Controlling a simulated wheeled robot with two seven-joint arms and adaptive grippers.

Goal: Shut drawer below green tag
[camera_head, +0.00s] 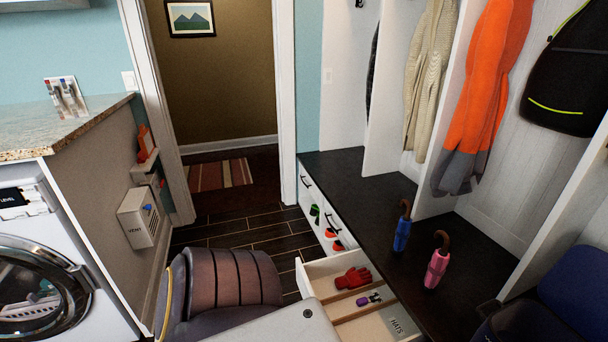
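An open white drawer (318,268) juts from the black-topped bench (350,188) at bottom centre. It holds a red glove (353,278), a small purple-and-white item (369,299) and a HATS card (397,326), with wooden dividers between. A green tag (314,210) shows on the bench's white front, farther back, near dark handles. Orange-red tags (331,233) sit nearer along that front. The outer face of the open drawer is hidden, so I cannot tell which tag belongs to it. Neither gripper is in view.
A dark ribbed, padded rounded thing (225,285) stands left of the drawer. A washer (40,285) and counter (70,127) line the left. Dark floor (240,232) is clear toward the doorway.

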